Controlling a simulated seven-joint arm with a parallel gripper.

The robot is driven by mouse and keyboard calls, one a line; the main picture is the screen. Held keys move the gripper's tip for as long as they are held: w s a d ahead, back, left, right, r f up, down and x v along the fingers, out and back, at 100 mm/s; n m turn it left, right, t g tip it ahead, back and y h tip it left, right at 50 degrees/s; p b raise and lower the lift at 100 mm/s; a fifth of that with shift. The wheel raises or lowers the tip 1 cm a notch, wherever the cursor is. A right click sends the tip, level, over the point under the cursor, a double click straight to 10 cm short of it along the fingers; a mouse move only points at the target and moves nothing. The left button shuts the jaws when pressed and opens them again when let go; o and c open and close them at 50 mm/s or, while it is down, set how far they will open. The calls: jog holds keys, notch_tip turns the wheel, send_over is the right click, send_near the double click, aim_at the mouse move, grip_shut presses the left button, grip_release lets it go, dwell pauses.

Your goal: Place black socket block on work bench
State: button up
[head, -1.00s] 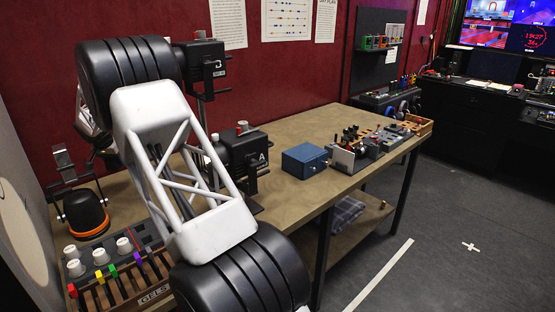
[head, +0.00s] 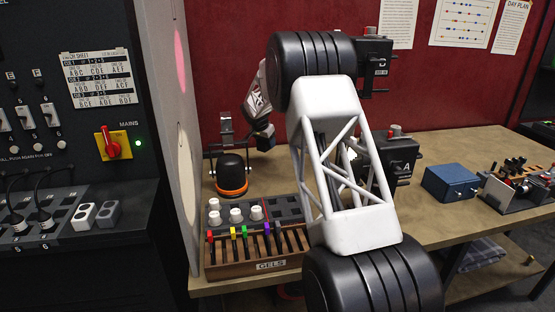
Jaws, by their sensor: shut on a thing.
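My gripper and its fingertips do not show in the head view. My arm crosses the middle of the picture, and a dark part at the far end of its forearm shows left of the white link. The black socket block cannot be made out with certainty. A white socket block (head: 83,217) and a dark grey one (head: 107,214) lie side by side on the black console at the left. The work bench (head: 437,214) is the long tan-topped table, partly covered by my arm.
A wooden gels rack (head: 262,266) stands at the bench's left front, with white knobs behind. A black and orange lamp (head: 232,177) is beyond it. A blue box (head: 450,184) and a black device marked A (head: 397,160) stand right of my arm. The right front top is bare.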

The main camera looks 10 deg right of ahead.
aim_at(261, 143)
jog(key=shift+f, duration=2.2)
jog(key=shift+f, duration=0.1)
jog(key=shift+f, duration=1.75)
jog(key=shift+f, duration=0.2)
jog(key=o, duration=1)
jog(key=shift+o, duration=0.2)
jog(key=v, duration=1.2)
jog(key=shift+r, duration=0.15)
jog(key=shift+d, duration=0.1)
